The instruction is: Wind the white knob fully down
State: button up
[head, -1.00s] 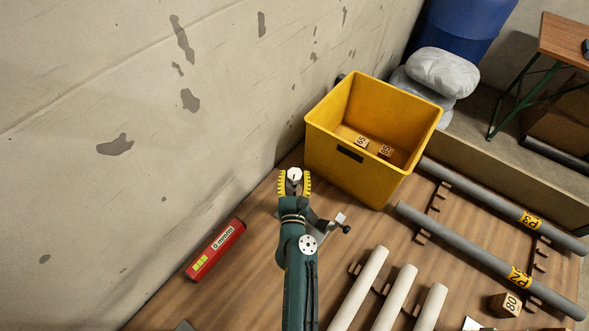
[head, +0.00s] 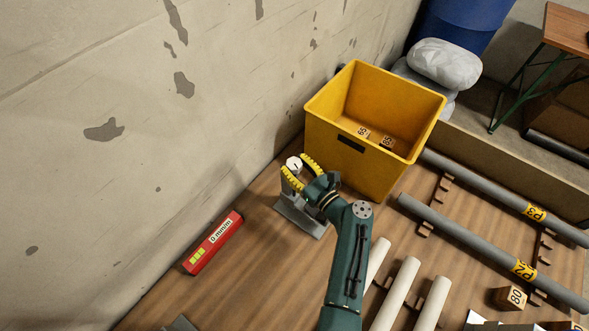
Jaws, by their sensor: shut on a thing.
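The white knob (head: 293,163) sits at the top of a grey metal stand (head: 302,217) on the wooden floor, beside the wall. A dark mark shows on the knob's top face. My gripper (head: 299,173), with yellow ribbed fingers, is shut on the knob, reaching it from the lower right. One finger lies on each side of it. The fingers hide part of the knob and whatever is under it, so its height on the stand cannot be told.
A yellow bin (head: 345,118) with small labelled blocks stands close behind my gripper. A red level-like box (head: 213,243) lies left of the stand. White pipes (head: 399,288) and grey pipes (head: 460,232) lie to the right. Bare floor lies between the red box and my arm.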

jog(key=shift+n+g+y+b, duration=0.3)
jog(key=shift+n+g+y, duration=0.1)
jog(key=shift+y, duration=0.1)
jog(key=o, duration=1.2)
jog(key=v, duration=1.2)
